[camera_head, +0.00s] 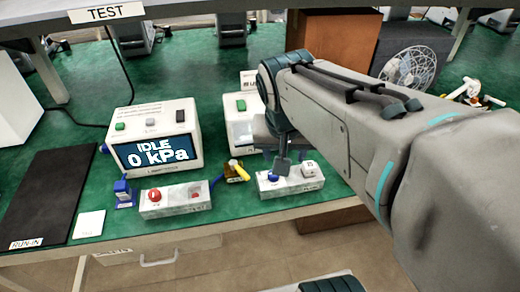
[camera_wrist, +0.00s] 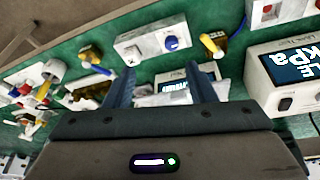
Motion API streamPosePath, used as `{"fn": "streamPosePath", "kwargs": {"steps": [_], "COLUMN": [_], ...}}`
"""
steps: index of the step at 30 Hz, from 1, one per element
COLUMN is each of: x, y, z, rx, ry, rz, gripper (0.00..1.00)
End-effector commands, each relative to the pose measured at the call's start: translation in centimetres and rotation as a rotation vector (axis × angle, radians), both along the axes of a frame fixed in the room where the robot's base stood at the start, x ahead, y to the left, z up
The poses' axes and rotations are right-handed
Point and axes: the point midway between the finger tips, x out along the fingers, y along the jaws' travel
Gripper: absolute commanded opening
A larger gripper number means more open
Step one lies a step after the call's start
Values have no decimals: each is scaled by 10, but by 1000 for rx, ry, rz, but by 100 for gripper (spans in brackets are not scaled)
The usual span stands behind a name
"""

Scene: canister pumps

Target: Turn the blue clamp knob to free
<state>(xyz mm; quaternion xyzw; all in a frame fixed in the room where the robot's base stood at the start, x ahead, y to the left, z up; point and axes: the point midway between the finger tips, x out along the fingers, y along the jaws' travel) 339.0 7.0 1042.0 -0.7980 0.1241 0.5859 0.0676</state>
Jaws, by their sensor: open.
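The round blue knob (camera_wrist: 171,43) sits on a pale grey block (camera_wrist: 150,45) in the wrist view, beside a white square with a dark mark. The same block (camera_head: 292,184) stands near the bench's front edge in the head view, where my gripper hides part of the knob. My gripper (camera_head: 283,165) is over that block in the head view. In the wrist view its two fingers (camera_wrist: 160,72) are spread apart with nothing gripped between them. The knob appears beyond the fingertips, apart from them.
A tester (camera_head: 155,138) reading "IDLE 0 kPa" stands left of my gripper. A block with a red button (camera_head: 175,199) and a yellow-handled fitting (camera_head: 238,171) stand close by. A wire fan (camera_head: 410,70) is behind my arm. A black mat (camera_head: 45,195) lies at left.

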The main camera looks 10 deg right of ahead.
Motion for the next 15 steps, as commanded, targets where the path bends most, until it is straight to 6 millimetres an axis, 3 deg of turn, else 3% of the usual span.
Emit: {"fn": "streamPosePath", "kwargs": {"steps": [1, 3, 9, 15], "x": [9, 19, 43, 54], "y": [2, 5, 15, 22], "z": [-23, -31, -48, -52], "rx": [-5, -7, -7, -2], "ry": [-11, -25, -65, -88], "rz": [-41, -97, -229, -297], "gripper": [50, 50, 50, 50]}}
